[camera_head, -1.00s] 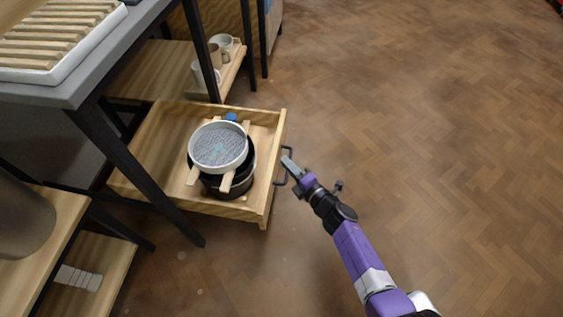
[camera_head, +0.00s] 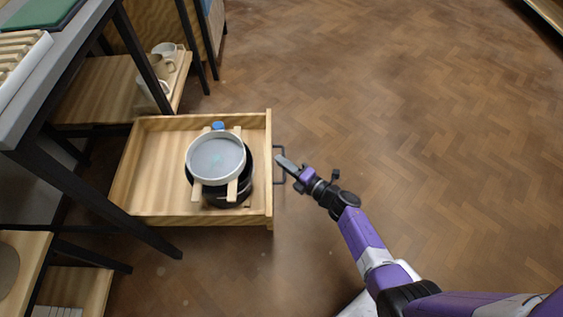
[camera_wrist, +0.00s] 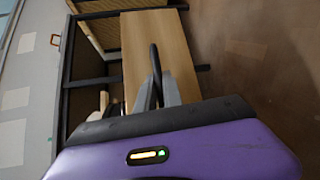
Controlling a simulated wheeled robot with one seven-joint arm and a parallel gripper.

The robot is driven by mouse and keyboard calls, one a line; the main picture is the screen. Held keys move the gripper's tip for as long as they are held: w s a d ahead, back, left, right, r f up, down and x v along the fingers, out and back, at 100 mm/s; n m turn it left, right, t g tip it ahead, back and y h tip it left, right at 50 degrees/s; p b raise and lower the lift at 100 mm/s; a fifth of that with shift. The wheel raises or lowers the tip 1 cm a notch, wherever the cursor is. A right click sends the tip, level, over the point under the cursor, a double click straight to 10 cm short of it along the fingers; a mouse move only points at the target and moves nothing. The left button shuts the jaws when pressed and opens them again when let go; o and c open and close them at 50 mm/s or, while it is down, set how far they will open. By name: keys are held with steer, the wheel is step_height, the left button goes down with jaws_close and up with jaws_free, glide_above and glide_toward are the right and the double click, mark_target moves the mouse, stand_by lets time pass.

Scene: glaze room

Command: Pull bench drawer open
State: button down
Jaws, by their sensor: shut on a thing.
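The wooden bench drawer (camera_head: 160,165) stands well out from under the grey-topped bench (camera_head: 75,65) in the head view. Its dark bar handle (camera_head: 283,150) is on the right-hand front panel. My gripper (camera_head: 287,165) is at this handle, with its jaws shut on it. In the wrist view the handle (camera_wrist: 155,68) runs between the fingers (camera_wrist: 156,96), in front of the pale wooden drawer front (camera_wrist: 180,50). The fingers hide part of the handle.
The drawer holds a pale round sieve (camera_head: 216,157) on wooden slats over a dark pot (camera_head: 236,190), with a small blue item (camera_head: 218,126) behind. Mugs (camera_head: 165,52) stand on a shelf at the upper left. Open parquet floor (camera_head: 400,110) lies to the right.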

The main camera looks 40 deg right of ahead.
steer(key=shift+f, duration=0.1)
steer(key=c, duration=1.5)
jaws_free()
steer(key=s+d+r+p, duration=0.1)
steer(key=s+p, duration=0.1)
steer(key=s, duration=0.5)
steer(key=shift+s, duration=0.35)
